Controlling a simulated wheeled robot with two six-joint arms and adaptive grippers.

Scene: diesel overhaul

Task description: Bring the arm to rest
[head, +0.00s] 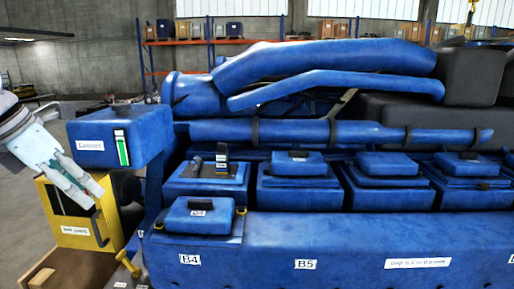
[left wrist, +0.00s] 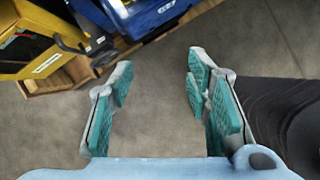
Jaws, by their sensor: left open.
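My left gripper (head: 77,186) comes in from the left edge in the head view, in front of a yellow box and left of the blue engine (head: 330,235). In the left wrist view my left gripper (left wrist: 160,95) shows two spread fingers with green pads. Nothing is between them, only grey floor behind. My right gripper is in neither view.
The yellow box (head: 75,230) stands close beyond the gripper on a wooden pallet (head: 62,268). A blue coolant tank (head: 95,143) with a green gauge sits at the engine's left end. Racks (head: 180,45) stand behind. Open floor (left wrist: 150,125) lies below the gripper.

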